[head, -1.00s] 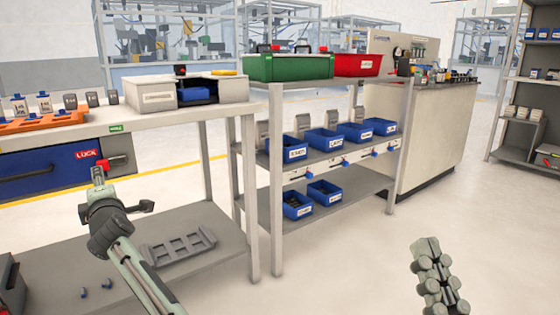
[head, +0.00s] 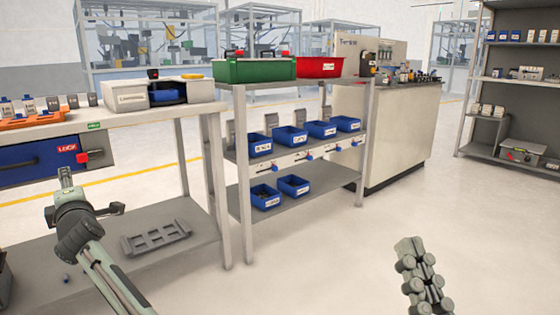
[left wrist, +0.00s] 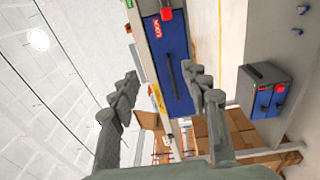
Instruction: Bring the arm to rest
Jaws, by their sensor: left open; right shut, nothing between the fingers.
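My left gripper (head: 91,190) is open and empty in front of the blue drawer (head: 30,168) at the left. In the left wrist view its two segmented fingers (left wrist: 162,78) stand wide apart, with the blue drawer (left wrist: 175,60) beyond them. My right gripper (head: 411,243) is at the lower right of the head view. Its fingers are shut together, point upward and hold nothing. It is over open floor, apart from the furniture. My right arm behind it is out of view.
The workbench (head: 150,118) with a red-handled lock (head: 82,157) is at the left. A rack (head: 225,180) with blue bins, a green crate (head: 255,69) and a red crate (head: 320,66) stands in the middle. The floor (head: 320,260) at the right is clear.

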